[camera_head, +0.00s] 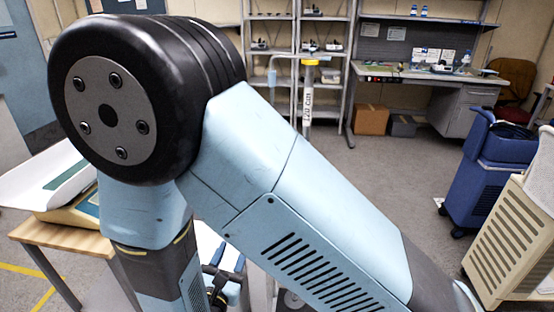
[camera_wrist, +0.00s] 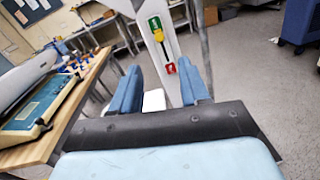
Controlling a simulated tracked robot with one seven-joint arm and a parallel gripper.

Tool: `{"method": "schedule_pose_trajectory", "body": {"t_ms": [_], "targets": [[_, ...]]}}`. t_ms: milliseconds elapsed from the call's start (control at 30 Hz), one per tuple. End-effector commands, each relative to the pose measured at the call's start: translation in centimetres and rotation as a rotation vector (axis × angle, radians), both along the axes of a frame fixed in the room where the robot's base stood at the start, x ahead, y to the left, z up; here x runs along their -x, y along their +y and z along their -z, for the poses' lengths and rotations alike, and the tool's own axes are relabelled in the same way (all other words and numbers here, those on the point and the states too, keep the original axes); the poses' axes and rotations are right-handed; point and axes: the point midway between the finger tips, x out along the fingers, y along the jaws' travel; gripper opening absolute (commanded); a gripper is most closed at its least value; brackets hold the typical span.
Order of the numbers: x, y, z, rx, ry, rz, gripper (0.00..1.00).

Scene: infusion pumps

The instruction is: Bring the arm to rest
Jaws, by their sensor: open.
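My gripper (camera_wrist: 160,70) is open in the wrist view, with its two blue fingers apart and nothing seen between them. Beyond the fingers stands a pale post (camera_wrist: 172,55) with a green label, a yellow lever and a red label. In the head view my arm is bent, its large black joint at upper left and a light blue link running down to the right. The arm covers much of the middle of that view and hides most of what is around my gripper.
A wooden table (camera_head: 62,237) with a scale (camera_head: 70,205) stands at left; the table also shows in the wrist view (camera_wrist: 66,118). A blue cart (camera_head: 490,165) and beige cabinet (camera_head: 515,240) stand at right. Shelves (camera_head: 297,60) and a desk (camera_head: 430,72) line the back.

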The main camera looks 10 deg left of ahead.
Motion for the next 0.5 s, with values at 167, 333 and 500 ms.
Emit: {"method": "schedule_pose_trajectory", "body": {"t_ms": [167, 333, 500], "targets": [[-2.6, -2.7, -2.3, -0.058, 0.02, 0.134, 0.45], [-6.0, -8.1, -5.7, -0.171, 0.064, 0.37, 0.45], [-8.1, -13.9, -8.6, -0.305, 0.109, 0.604, 0.45]]}}
